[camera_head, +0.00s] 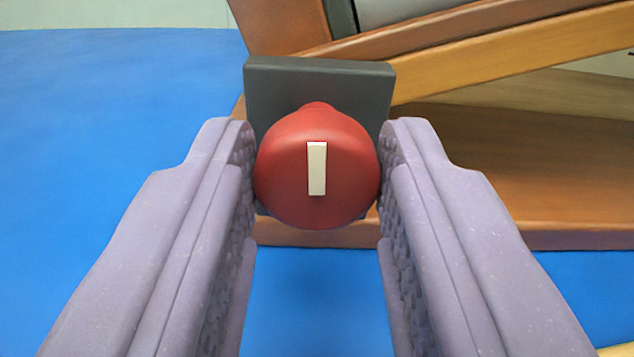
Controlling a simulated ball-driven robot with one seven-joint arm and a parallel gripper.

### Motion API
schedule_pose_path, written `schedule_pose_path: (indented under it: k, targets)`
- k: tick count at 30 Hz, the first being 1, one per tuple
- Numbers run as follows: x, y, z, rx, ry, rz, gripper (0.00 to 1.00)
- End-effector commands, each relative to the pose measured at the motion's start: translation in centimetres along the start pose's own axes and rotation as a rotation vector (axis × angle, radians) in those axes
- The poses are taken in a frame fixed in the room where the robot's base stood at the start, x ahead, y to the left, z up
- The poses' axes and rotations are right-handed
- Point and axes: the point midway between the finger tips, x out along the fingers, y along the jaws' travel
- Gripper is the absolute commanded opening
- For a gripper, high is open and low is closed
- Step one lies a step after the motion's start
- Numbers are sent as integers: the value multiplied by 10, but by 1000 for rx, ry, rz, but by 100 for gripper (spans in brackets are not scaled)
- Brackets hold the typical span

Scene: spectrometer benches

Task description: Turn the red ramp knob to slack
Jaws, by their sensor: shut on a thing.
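The red ramp knob (285,180) is round and sits in front of a dark grey plate (320,80). A white bar-shaped mark (317,168) on its face stands nearly upright. My gripper (317,185) has its two pale purple fingers on the left and right sides of the knob, shut on it. The fingertips hide the knob's outer edges. No label for slack shows in this view.
A wooden ramp frame (520,50) runs from behind the plate up to the right, with a wooden base (560,170) below it. A grey thing (400,12) lies at the top. The blue surface (110,120) is clear on the left.

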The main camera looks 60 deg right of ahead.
Motion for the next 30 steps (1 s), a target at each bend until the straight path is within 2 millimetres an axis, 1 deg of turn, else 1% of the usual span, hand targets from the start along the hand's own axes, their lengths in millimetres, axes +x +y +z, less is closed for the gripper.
schedule_pose_path:
  k: [5, 11, 30]
  targets:
    - [0, 0, -1, -49, 0, -1, 5]
    - [0, -1, -2, -175, -1, -1, 5]
    - [-1, -3, -1, -774, 0, -2, 5]
